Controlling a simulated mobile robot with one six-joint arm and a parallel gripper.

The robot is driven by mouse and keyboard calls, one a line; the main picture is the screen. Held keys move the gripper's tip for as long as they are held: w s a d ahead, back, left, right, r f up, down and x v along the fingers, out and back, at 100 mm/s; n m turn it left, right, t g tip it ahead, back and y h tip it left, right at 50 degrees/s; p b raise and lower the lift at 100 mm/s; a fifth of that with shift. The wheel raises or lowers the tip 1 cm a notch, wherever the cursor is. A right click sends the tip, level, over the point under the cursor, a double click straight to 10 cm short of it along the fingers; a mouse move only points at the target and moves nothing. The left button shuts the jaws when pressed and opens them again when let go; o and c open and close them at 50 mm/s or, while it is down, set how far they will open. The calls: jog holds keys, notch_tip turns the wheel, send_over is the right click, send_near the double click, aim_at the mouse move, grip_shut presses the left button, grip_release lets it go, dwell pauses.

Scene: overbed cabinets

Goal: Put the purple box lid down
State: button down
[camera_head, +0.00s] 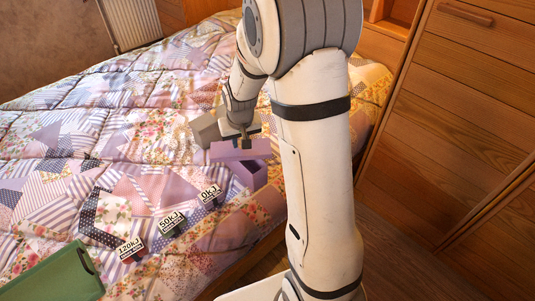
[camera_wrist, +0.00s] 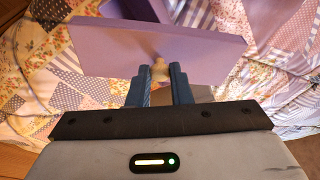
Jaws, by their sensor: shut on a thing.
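My gripper (camera_head: 244,142) is shut on the purple box lid (camera_head: 229,154), apparently by a small knob, and holds it above the bed. The lid fills much of the wrist view (camera_wrist: 105,48), where the fingers (camera_wrist: 160,82) close around the light knob. The open purple box (camera_head: 251,176) stands on the bed just below and to the right of the lid. The lid overlaps part of the box in the head view, and I cannot tell whether they touch.
A grey box (camera_head: 205,130) stands behind the lid on the patchwork bed (camera_head: 60,150). Small signs reading 0kJ (camera_head: 209,194), 50kJ (camera_head: 171,221) and 120kJ (camera_head: 130,249) stand nearer. A green box (camera_head: 55,278) is at lower left. The bed left of the lid is clear. Wooden cabinets (camera_head: 460,130) are at right.

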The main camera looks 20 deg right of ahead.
jog(key=w+d+f+m+g+h+b, duration=0.1)
jog(key=w+d+f+m+b, duration=0.25)
jog(key=d+m, duration=0.2)
jog(key=w+d+f+m+h+b, duration=0.1)
jog(key=w+d+f+m+b, duration=0.1)
jog(key=w+d+m+b, duration=0.3)
jog(key=f, duration=0.3)
jog(key=d+f+b, duration=0.1)
jog(key=f, duration=0.2)
jog(key=f+b, duration=0.1)
jog(key=f, duration=0.2)
jog(key=shift+s+d+f, duration=0.2)
jog(key=shift+s+f, duration=0.05)
jog(key=shift+s, duration=0.1)
jog(key=shift+f, duration=0.15)
jog(key=c, duration=1.3)
grip_release()
